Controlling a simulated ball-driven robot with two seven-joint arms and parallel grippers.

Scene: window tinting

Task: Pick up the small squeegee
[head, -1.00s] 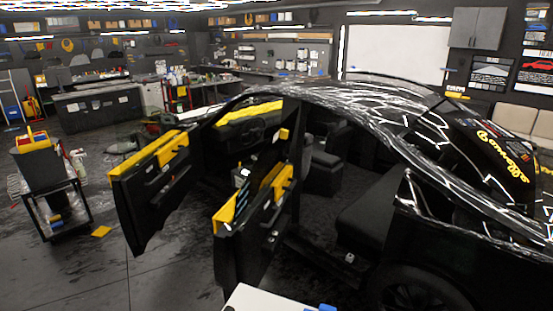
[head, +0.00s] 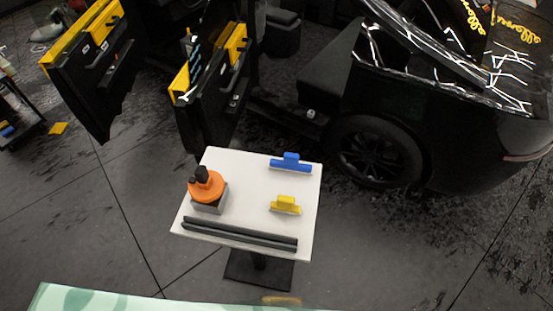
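Two squeegee-like tools lie on a white table (head: 245,165) in the head view. The yellow one (head: 285,205) is the smaller and sits right of the table's middle. The blue one (head: 290,162) is a little wider and lies near the far right edge. Neither of my grippers shows in the view, so their state is hidden.
An orange and black bottle-like thing (head: 206,184) stands on a grey block at the table's left. Dark bars (head: 240,234) lie along the near edge. A black car (head: 440,130) with open doors stands behind. A pale green surface (head: 120,300) fills the bottom left.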

